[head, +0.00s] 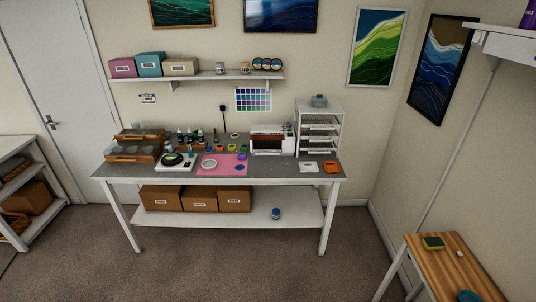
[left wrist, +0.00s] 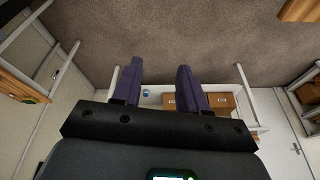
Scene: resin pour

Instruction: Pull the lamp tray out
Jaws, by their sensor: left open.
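A white box-shaped unit with a reddish-brown band on its front (head: 267,150) stands at the back of the worktable, right of the middle; it looks like the lamp. Its tray cannot be clearly made out at this size. My left gripper (left wrist: 158,85) shows in the left wrist view with two dark purple fingers apart and nothing between them. It is well away from the table, whose lower shelf shows beyond the fingers. Neither gripper shows in the head view, and my right gripper is in no view.
The grey worktable (head: 124,170) carries bottles, a pink mat (head: 232,168) and a white rack of shelves (head: 340,124) right of the lamp. Cardboard boxes (head: 200,201) sit on its lower shelf. A wooden-topped table (head: 462,268) stands front right. The floor before the worktable is clear.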

